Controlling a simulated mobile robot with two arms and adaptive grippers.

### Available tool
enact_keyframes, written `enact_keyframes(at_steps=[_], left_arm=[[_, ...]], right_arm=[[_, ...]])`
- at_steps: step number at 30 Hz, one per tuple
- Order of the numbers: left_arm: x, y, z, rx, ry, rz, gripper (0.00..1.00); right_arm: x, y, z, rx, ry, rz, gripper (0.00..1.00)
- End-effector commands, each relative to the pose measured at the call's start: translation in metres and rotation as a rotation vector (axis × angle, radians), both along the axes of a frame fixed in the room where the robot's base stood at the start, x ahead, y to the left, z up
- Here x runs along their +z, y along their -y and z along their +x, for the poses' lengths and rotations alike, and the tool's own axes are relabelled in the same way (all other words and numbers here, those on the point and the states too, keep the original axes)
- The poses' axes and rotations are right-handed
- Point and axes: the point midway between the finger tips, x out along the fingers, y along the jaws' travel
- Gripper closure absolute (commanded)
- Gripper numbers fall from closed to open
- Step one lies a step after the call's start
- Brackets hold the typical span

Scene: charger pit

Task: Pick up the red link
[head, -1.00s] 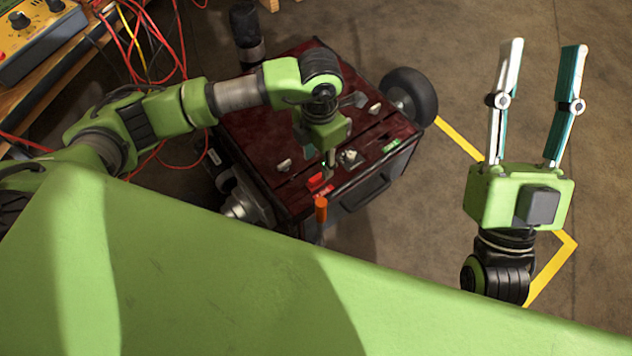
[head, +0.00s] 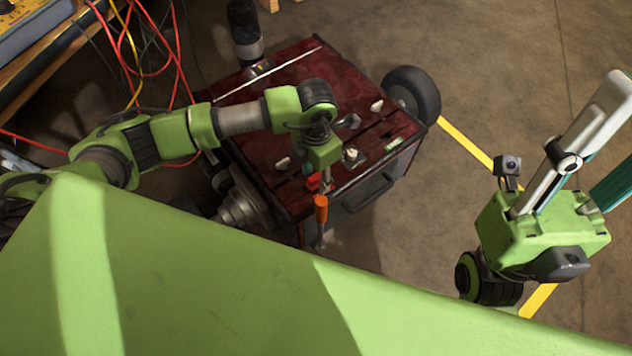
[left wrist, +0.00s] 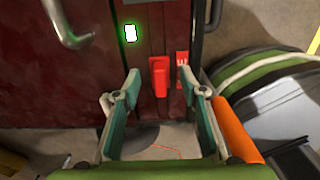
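The red link (left wrist: 158,76) is a small upright red block on the dark red panel in the left wrist view. In the head view the red link (head: 313,182) shows only partly, beside my left gripper (head: 322,176). In the left wrist view my left gripper (left wrist: 160,82) is open, with one finger on each side of the link in the picture. I see a gap to each finger; I cannot tell how far the tips are from the panel. My right gripper (head: 622,135) is open and empty at the right, its far finger cut off by the picture edge.
The dark red wheeled cart (head: 290,75) carries several small metal parts. A red label (left wrist: 182,70) is right of the link and a lit green lamp (left wrist: 130,33) upper left. An orange handle (head: 321,208) stands close to the left gripper. Red cables (head: 130,50) hang at the left.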

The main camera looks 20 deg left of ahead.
Motion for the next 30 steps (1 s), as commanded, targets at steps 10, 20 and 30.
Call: enact_keyframes(at_steps=[10, 20, 30], left_arm=[[-0.005, 0.0, 0.0, -0.001, 0.001, -0.001, 0.69], [-0.004, 0.0, 0.0, -0.001, 0.001, -0.001, 1.0], [0.029, 0.0, 0.001, -0.002, 0.004, -0.001, 1.0]], right_arm=[[-0.002, 0.0, 0.0, -0.001, -0.002, -0.001, 0.6], [-0.002, 0.0, 0.0, 0.0, -0.003, -0.001, 0.6], [0.014, 0.0, 0.001, 0.0, -0.003, -0.001, 0.6]])
